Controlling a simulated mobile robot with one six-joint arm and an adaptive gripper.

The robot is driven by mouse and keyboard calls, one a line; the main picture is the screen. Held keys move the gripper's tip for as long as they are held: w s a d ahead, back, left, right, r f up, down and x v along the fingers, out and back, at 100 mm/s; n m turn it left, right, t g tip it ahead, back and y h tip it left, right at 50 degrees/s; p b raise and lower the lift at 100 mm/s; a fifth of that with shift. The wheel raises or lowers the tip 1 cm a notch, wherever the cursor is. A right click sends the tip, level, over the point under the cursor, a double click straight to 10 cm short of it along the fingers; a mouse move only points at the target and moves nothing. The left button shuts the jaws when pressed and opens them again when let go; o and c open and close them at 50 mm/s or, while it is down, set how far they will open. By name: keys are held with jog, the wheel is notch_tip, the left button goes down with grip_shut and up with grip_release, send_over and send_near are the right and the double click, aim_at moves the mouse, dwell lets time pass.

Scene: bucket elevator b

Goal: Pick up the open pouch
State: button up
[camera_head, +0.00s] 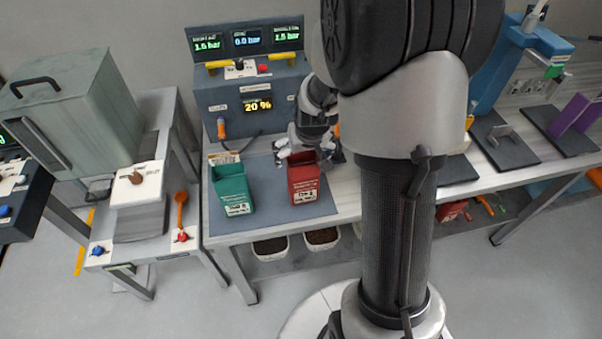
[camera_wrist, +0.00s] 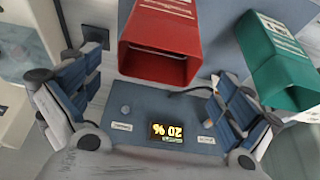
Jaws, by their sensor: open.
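The red pouch (camera_head: 305,183) stands upright on the grey mat, and its open mouth shows in the wrist view (camera_wrist: 160,45). The green pouch (camera_head: 232,188) stands to its left in the head view, also open at the top; it shows at the right of the wrist view (camera_wrist: 283,65). My gripper (camera_head: 308,153) is at the red pouch's upper back edge in the head view. In the wrist view my gripper (camera_wrist: 158,70) is open, its fingers spread on either side of the red pouch's mouth. I cannot tell if they touch it.
A blue-grey control panel (camera_head: 250,100) with a "20 %" display stands behind the pouches. A grey box-shaped machine (camera_head: 78,115) is at the left. Bins (camera_head: 322,238) sit under the table. Dark plates (camera_head: 503,143) lie on the table at the right.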

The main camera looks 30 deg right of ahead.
aim_at(302, 164)
jog(key=shift+x, duration=1.25)
jog(key=x, duration=0.1)
jog(key=b+x, duration=0.1)
jog(key=x, duration=0.1)
jog(key=b+x, duration=0.1)
jog(key=x, duration=0.1)
jog(key=shift+s+d+f, duration=0.1)
jog(key=shift+s+f, duration=0.15)
jog(key=shift+r, duration=0.15)
jog(key=c, duration=0.9)
